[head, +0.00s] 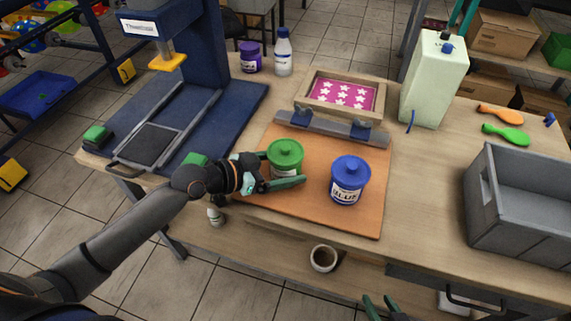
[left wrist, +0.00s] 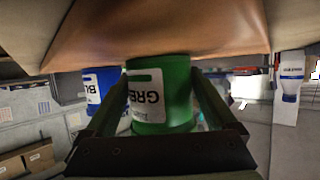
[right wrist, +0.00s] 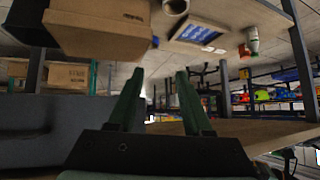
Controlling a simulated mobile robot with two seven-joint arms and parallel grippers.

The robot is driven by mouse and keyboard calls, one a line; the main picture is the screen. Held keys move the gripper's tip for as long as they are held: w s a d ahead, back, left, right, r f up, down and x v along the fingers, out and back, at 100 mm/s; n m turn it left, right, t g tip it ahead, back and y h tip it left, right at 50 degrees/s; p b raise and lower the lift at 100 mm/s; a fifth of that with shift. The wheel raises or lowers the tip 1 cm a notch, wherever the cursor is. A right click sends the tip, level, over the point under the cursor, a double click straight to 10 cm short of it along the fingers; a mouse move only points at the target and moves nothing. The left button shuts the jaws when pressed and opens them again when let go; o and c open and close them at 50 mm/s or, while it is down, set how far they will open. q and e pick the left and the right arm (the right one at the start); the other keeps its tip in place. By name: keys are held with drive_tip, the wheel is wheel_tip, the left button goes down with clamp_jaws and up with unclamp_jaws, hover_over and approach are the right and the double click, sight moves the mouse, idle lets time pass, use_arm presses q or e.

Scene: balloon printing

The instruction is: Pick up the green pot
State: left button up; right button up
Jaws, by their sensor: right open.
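The green pot (head: 286,155), with a lid and a white label, stands upright on the orange-brown board (head: 312,219). It also shows in the left wrist view (left wrist: 163,90), between the fingers. My left gripper (head: 283,179) is low at the pot, with one finger passing in front of it; the fingers look spread around it, and contact is not clear. A blue pot (head: 350,181) stands on the board just right of the green one. My right gripper (right wrist: 157,75) is open and empty; its fingertips show at the bottom of the head view (head: 378,306).
A framed screen (head: 342,92) with stars lies behind the pots. A blue press (head: 190,60) stands at the left, a pale green container (head: 436,78) at back right. A grey crate (head: 520,205) is at the right. The table between board and crate is clear.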

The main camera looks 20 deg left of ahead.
sight(285, 157)
use_arm(q)
drive_tip(key=shift+r, duration=0.1)
drive_tip(key=c, duration=1.1)
use_arm(e)
drive_tip(key=shift+s+f, duration=0.1)
drive_tip(key=shift+s, duration=0.15)
use_arm(q)
drive_tip(key=shift+r, duration=0.6)
wheel_tip(285, 157, up, 2)
drive_tip(key=shift+p, duration=0.4)
drive_tip(key=s+r+p, duration=0.6)
drive_tip(key=s+r, duration=0.3)
drive_tip(key=s, duration=0.5)
drive_tip(key=shift+d+r+p, duration=0.4)
drive_tip(key=shift+d, duration=0.05)
use_arm(e)
drive_tip(key=shift+m+h, duration=0.3)
drive_tip(key=shift+h, duration=0.2)
drive_tip(key=d+r, duration=0.1)
drive_tip(key=s+d+r, duration=0.1)
drive_tip(key=r, duration=0.1)
drive_tip(key=d+r, duration=0.1)
drive_tip(key=r, duration=0.1)
drive_tip(key=shift+s, duration=0.25)
